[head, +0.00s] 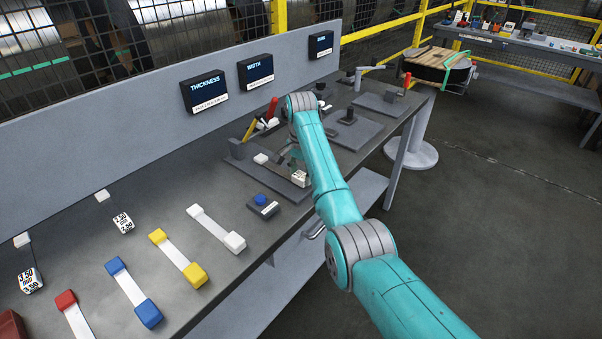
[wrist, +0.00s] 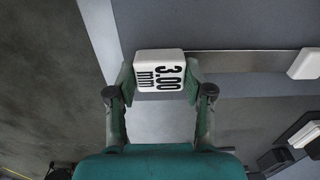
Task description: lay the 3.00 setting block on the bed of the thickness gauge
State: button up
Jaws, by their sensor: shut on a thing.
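The 3.00 setting block shows in the head view with its labelled white end (head: 300,178) at my gripper and its plain white end cap (head: 260,158) to the left. In the wrist view the white end reading "3.00 mm" (wrist: 160,71) is between my two fingers, with a thin strip running right to the cap (wrist: 306,63). My gripper (wrist: 158,84) is shut on the labelled end. The block is over the dark bed of the thickness gauge (head: 282,187), below the THICKNESS display (head: 207,92). I cannot tell whether it touches the bed. My arm hides part of the gauge.
A small box with a blue button (head: 262,204) stands in front of the gauge. A yellow lever (head: 250,129) and red handle (head: 272,109) rise behind it. The 2.50 block (head: 123,223), 3.50 block (head: 30,281) and several coloured-ended strips lie to the left. Another fixture (head: 348,120) stands beyond.

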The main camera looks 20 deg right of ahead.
jog(key=shift+f, duration=0.3)
jog(key=o, duration=1.3)
jog(key=shift+r, duration=0.1)
notch_tip(320, 180, up, 7)
jog(key=shift+r, duration=0.15)
